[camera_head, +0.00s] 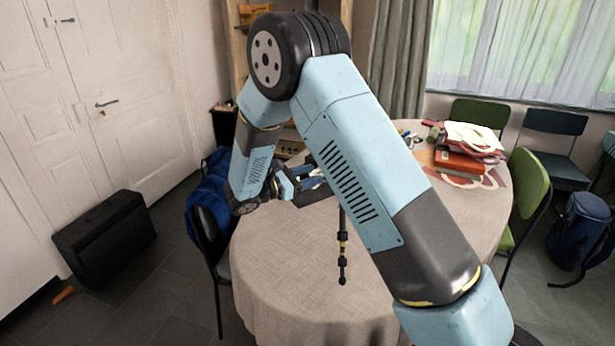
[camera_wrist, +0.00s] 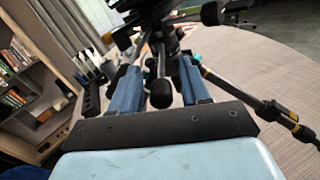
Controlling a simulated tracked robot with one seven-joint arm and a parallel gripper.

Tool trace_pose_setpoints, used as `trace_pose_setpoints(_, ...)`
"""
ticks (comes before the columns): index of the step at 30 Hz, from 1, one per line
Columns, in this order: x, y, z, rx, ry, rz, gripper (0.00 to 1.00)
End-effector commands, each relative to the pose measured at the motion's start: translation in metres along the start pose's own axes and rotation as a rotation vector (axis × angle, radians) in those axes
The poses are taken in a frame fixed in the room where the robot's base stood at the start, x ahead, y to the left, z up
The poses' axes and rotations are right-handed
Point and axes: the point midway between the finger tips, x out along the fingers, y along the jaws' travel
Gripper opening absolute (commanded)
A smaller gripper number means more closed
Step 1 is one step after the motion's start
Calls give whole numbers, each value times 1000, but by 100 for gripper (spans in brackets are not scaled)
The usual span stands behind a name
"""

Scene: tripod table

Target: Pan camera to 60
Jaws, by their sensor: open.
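The black tripod shows in the wrist view, with its dark head (camera_wrist: 150,14) at the top and a leg with yellow bands (camera_wrist: 268,110) at the right. In the head view the same tripod's leg (camera_head: 342,250) stands on the table, and my arm hides most of the rest. My gripper (camera_wrist: 160,78) is open, with blue fingers either side of a dark rod with a rounded black end (camera_wrist: 160,95), which looks like the pan handle. I cannot tell whether either finger touches it. The camera itself is hard to make out.
The round, cloth-covered table (camera_head: 290,270) has clear room at the front. A pile of red folders and papers (camera_head: 465,150) lies at its back right. Chairs surround it, including a green one (camera_head: 530,190). A black case (camera_head: 105,240) stands at the left.

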Motion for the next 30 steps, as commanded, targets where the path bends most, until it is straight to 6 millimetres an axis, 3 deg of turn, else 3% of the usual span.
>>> trace_pose_setpoints(5,0,0,0,0,0,0,46)
trace_pose_setpoints(20,-1,0,0,0,0,0,0)
trace_pose_setpoints(30,-1,0,0,0,0,1,0)
